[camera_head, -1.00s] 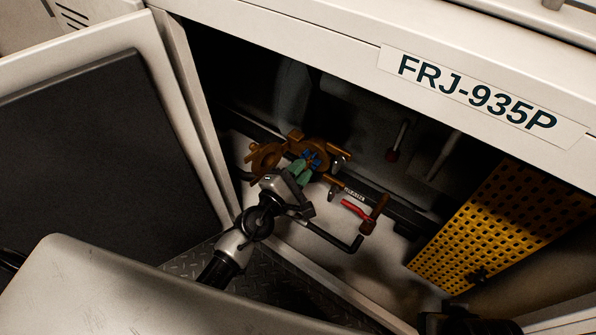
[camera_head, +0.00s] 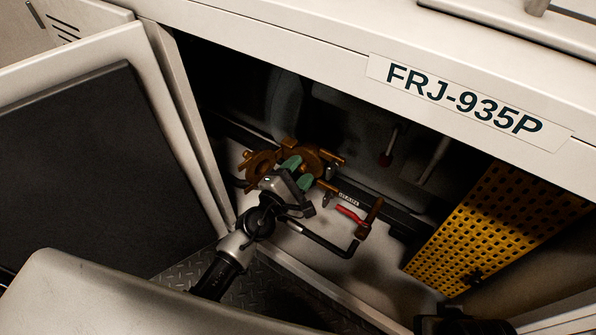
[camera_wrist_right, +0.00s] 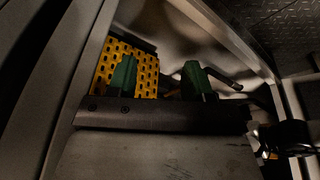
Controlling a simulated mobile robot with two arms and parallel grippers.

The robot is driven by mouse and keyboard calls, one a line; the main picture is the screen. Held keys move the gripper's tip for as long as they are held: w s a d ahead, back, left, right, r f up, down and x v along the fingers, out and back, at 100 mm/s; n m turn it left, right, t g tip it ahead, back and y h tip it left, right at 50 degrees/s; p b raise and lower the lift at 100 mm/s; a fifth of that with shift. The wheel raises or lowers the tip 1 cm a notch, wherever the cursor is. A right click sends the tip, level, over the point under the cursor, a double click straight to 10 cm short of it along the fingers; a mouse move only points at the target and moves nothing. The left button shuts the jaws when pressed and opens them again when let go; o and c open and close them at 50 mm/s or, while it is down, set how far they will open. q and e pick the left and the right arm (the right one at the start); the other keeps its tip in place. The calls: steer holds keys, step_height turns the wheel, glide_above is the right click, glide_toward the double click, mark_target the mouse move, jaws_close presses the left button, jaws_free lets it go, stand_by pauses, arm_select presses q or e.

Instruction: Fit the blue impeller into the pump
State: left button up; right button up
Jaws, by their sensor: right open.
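The bronze-coloured pump (camera_head: 325,158) is inside the cabinet, left of centre in the head view. A round bronze part (camera_head: 260,166) stands out at its left. My left gripper (camera_head: 298,173) is right in front of the pump, its green fingertips spread apart. I cannot make out the blue impeller now; the gripper and the shadow cover the pump's middle, so I cannot tell whether it is seated. My right gripper (camera_wrist_right: 159,80) shows in the right wrist view with its green fingers apart and nothing between them.
A red-handled valve (camera_head: 351,214) and a dark bent pipe (camera_head: 330,243) are right of the left gripper. A yellow perforated panel (camera_head: 495,230) stands at the right, also in the right wrist view (camera_wrist_right: 147,75). The open cabinet door (camera_head: 90,150) bounds the left side.

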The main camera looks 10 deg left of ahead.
steer(key=shift+r, duration=0.1)
arm_select(q)
steer(key=shift+s+a, duration=0.1)
steer(key=shift+s, duration=0.15)
steer(key=v, duration=1)
steer(key=shift+s, duration=0.15)
arm_select(e)
steer(key=shift+s+r, duration=0.1)
steer(key=shift+r, duration=0.05)
arm_select(q)
steer(key=shift+s+a, duration=0.1)
arm_select(e)
steer(key=shift+s, duration=0.1)
